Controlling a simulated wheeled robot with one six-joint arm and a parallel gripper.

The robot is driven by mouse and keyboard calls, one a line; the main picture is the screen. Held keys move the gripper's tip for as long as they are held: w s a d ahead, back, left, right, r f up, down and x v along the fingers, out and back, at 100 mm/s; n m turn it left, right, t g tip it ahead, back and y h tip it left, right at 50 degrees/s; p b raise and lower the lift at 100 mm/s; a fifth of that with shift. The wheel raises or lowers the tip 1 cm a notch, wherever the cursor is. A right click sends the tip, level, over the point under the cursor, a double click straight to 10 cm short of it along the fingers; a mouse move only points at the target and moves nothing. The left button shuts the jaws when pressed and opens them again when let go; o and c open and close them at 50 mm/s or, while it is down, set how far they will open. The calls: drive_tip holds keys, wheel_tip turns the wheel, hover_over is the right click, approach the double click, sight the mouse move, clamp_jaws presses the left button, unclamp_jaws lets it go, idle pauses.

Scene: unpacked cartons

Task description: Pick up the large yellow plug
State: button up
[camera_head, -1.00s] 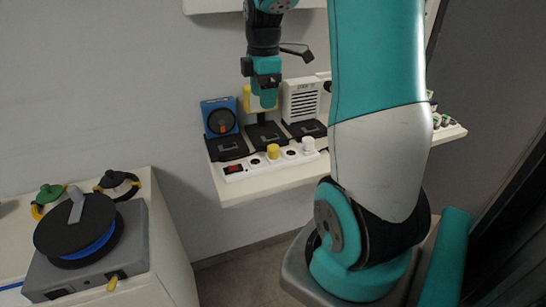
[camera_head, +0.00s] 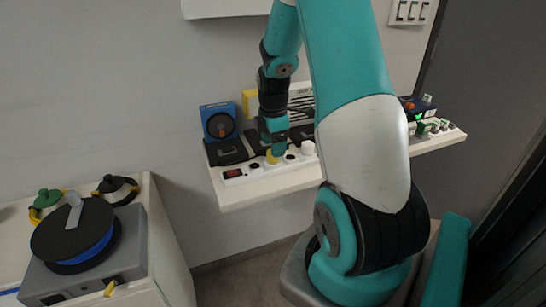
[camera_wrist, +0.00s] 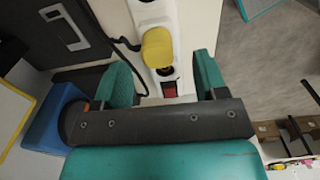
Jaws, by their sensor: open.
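The large yellow plug (camera_head: 272,157) sits in a white power strip (camera_head: 247,175) on the shelf. In the wrist view the yellow plug (camera_wrist: 157,48) stands ahead of my fingers, roughly midway between their lines. My gripper (camera_wrist: 163,78) is open and empty, with one teal finger on each side of the strip. In the head view my gripper (camera_head: 277,147) is low over the strip, right at the plug, and partly hides it. I cannot tell whether a finger touches the plug.
A white plug (camera_head: 308,148) stands to the right on the same strip. Dark devices (camera_head: 228,152) and a blue box (camera_head: 219,121) stand behind it. A black cable (camera_wrist: 127,45) runs close to the plug.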

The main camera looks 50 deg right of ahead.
wheel_tip(320, 180, down, 4)
drive_tip(key=shift+w+r, duration=0.1)
drive_tip(key=c, duration=1.2)
drive_tip(key=shift+d+r, duration=0.1)
drive_tip(key=shift+r, duration=0.05)
wheel_tip(320, 180, up, 20)
drive_tip(key=shift+f+p, duration=0.1)
drive_tip(key=shift+p, duration=0.25)
